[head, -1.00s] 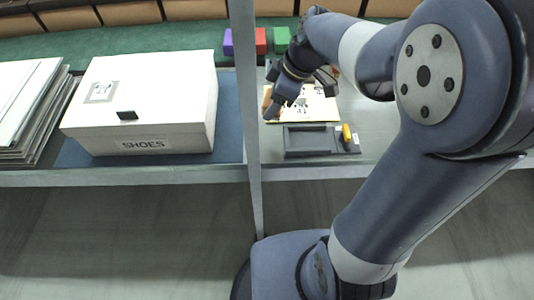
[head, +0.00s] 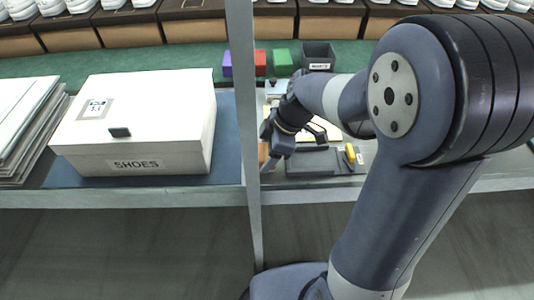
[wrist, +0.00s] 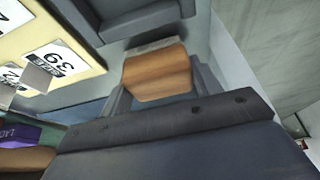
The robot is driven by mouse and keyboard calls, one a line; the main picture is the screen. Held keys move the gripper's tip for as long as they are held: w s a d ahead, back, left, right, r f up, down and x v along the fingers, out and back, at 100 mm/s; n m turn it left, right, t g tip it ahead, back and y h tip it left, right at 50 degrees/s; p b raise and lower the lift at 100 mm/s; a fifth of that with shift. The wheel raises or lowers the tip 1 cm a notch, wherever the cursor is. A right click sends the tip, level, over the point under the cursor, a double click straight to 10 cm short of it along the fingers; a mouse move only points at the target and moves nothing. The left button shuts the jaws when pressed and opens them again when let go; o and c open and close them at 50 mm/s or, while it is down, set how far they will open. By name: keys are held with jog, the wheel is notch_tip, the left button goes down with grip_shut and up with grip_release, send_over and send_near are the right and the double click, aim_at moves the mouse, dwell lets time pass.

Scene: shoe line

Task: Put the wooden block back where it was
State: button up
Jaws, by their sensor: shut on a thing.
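The wooden block (wrist: 157,75) is a small brown piece with visible grain. In the wrist view it sits between the two fingers of my gripper (wrist: 162,92), which is shut on it. In the head view the block (head: 263,153) shows only as a small brown patch beside the grey post. My gripper (head: 270,148) is there just left of the dark grey tray, near the shelf's front. Whether the block touches the surface under it I cannot tell.
The post (head: 246,110) stands close left of my gripper. The grey tray (head: 310,162) has a yellow piece (head: 350,153) at its right. A cream board with number cards (wrist: 30,50) lies behind it. A white shoe box (head: 140,125) is left of the post. Coloured blocks (head: 261,63) and a dark bin (head: 318,56) stand behind.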

jog(key=shift+f, duration=0.15)
jog(key=shift+f, duration=0.15)
jog(key=o, duration=0.9)
jog(key=shift+r, duration=0.3)
jog(key=p+v, duration=0.2)
jog(key=v, duration=0.9)
jog(key=shift+d+r, duration=0.15)
jog(key=shift+r, duration=0.2)
